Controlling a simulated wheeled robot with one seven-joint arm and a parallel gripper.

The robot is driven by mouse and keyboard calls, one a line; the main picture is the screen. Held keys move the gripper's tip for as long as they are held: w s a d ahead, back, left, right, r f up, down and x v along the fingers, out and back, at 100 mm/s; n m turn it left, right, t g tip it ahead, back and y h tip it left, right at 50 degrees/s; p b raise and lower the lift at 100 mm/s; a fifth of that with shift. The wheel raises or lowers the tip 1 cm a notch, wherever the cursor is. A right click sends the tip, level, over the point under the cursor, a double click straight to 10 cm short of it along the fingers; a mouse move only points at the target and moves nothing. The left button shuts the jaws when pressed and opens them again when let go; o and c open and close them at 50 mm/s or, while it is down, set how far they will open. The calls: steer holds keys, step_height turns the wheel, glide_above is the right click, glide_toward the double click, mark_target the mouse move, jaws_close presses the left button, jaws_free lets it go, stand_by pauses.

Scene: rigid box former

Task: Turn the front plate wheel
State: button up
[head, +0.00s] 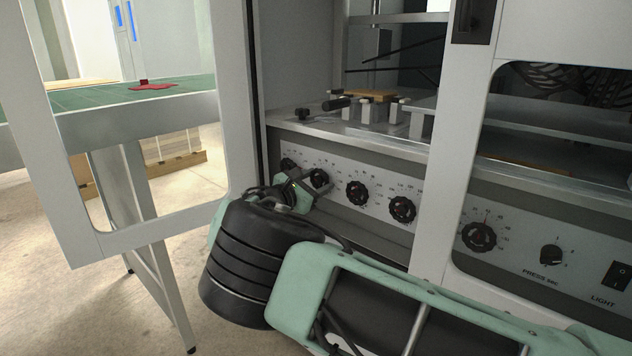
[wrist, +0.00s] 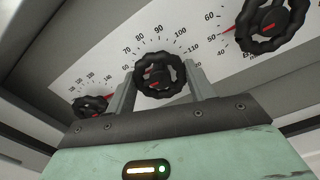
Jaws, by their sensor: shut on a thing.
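A row of black hand wheels with red pointers sits on the grey dial panel (head: 380,215). My gripper (head: 303,186) reaches the left part of this row in the head view. In the wrist view my gripper (wrist: 161,72) has one finger on each side of a black wheel (wrist: 158,76) and is shut on it. This wheel (head: 319,178) shows beside the gripper in the head view. Its printed scale runs around it, from about 60 to 120. I cannot read a label naming the wheel.
Neighbouring wheels stand close to the left (wrist: 90,106) and right (wrist: 272,25) of the held one. An open door frame (head: 233,100) stands left of my arm. A white post (head: 445,150) rises to the right. A metal shelf (head: 350,130) lies above the panel.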

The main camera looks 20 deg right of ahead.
steer(key=m, duration=0.4)
steer(key=shift+f, duration=0.1)
steer(key=m, duration=0.4)
steer(key=shift+f+m+b, duration=0.1)
steer(key=shift+m+b, duration=0.3)
steer(key=m+b, duration=0.1)
steer(key=m, duration=0.2)
steer(key=shift+m, duration=0.3)
steer(key=m+b, duration=0.3)
steer(key=m, duration=0.1)
steer(key=shift+a+f+m, duration=0.1)
steer(key=shift+m, duration=0.2)
steer(key=m+b, duration=0.3)
steer(key=m, duration=0.1)
steer(key=shift+m, duration=0.3)
steer(key=m+b, duration=0.4)
steer(key=shift+f+m, duration=0.1)
steer(key=shift+m, duration=0.2)
steer(key=m+b, duration=0.4)
steer(key=shift+m+b, duration=1.7)
steer(key=shift+m, duration=0.3)
steer(key=shift+r, duration=0.25)
